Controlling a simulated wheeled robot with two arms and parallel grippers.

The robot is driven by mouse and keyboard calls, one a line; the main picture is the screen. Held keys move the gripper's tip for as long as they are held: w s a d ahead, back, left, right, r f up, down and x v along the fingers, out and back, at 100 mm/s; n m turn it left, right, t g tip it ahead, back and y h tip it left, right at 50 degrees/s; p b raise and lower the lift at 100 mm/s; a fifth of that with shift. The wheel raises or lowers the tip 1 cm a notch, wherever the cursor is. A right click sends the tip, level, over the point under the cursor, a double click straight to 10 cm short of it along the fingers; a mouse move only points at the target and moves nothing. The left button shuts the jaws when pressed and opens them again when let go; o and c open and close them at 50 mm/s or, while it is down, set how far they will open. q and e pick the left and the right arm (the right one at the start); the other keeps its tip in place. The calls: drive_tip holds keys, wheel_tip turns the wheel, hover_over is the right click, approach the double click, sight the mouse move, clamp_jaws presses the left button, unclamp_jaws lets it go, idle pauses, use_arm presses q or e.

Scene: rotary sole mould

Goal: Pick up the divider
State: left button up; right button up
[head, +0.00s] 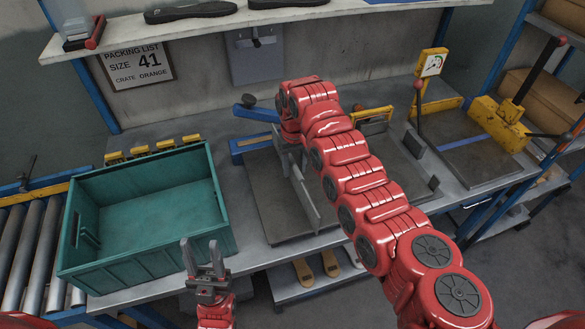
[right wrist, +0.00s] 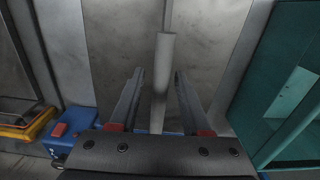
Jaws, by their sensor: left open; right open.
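The divider (head: 306,199) is a thin grey plate that appears to stand on edge on a dark plate (head: 265,205) in the middle of the bench. In the right wrist view its pale top edge (right wrist: 164,70) runs between the two fingers. My right gripper (head: 286,158) is at the divider's far end, partly hidden by my own red arm. Its fingers (right wrist: 159,88) are open, one on each side of the divider, with gaps visible. My left gripper (head: 204,258) is open and empty, in front of the green crate's right corner.
The green crate (head: 137,266) stands left of the divider and looks empty. A blue clamp (head: 251,146) is behind the dark plate. A yellow press (head: 500,124) is at the right. A roller conveyor (head: 33,250) runs at far left. A shelf (head: 125,32) with soles hangs above.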

sight(294, 179)
wheel_tip(294, 179, down, 5)
drive_tip(key=shift+a+r+p, duration=0.1)
drive_tip(key=shift+r+p, duration=0.1)
drive_tip(key=shift+p, duration=1)
drive_tip(key=shift+f, duration=0.5)
clamp_jaws()
